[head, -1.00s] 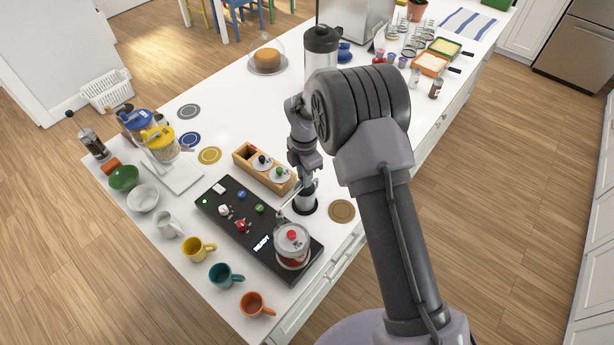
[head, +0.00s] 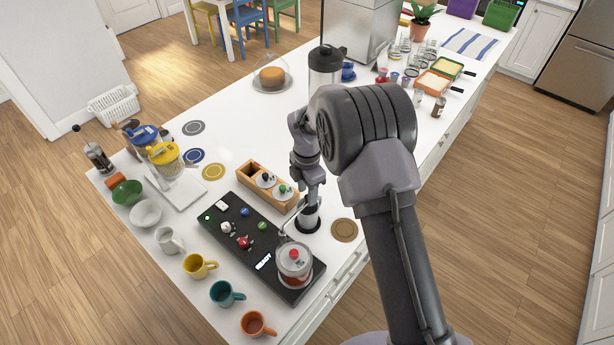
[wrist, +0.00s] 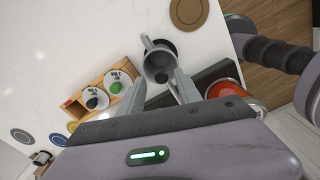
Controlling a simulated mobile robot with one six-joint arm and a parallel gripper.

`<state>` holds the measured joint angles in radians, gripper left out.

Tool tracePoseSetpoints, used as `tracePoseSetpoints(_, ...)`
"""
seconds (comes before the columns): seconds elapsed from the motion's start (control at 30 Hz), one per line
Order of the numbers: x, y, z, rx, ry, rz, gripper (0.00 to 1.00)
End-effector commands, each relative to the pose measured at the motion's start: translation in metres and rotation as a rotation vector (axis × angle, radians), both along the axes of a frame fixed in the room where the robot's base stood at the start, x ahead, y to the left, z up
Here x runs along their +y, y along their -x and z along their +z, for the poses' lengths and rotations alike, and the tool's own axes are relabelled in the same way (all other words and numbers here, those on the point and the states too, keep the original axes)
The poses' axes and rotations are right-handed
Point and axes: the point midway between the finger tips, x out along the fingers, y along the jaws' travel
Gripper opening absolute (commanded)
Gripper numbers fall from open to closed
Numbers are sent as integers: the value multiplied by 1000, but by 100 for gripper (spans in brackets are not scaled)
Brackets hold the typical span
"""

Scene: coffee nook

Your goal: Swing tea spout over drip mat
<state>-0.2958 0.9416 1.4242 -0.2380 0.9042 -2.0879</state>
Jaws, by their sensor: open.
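The tea brewer is a long black console (head: 255,240) with a lit READY display and a red-knobbed glass tea pot (head: 294,262) at its front end. A thin bent metal spout (head: 284,228) shows beside the pot, partly blocked by my arm. The black round drip mat (head: 307,227) lies right of the console. A metal pitcher (wrist: 158,66) with a handle appears at the mat, between and beyond my fingers. My gripper (wrist: 160,92) is open, just above the pitcher, with no clear contact. The spout is not clear in the wrist view.
A wooden box (head: 268,186) with labelled lids stands behind the console. A brown coaster (head: 344,230) lies right of the mat. Several mugs, including a teal one (head: 224,293), line the left edge.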

Motion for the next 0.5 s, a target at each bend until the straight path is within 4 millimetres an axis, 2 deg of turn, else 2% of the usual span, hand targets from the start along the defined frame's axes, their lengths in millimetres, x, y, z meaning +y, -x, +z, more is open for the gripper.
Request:
tracePoseSetpoints(0.3,1,-1,101,-6,-2,1,41)
tracePoseSetpoints(0.4,1,-1,128,-4,-1,0,41)
tracePoseSetpoints(0.5,1,-1,147,-3,-1,1,41)
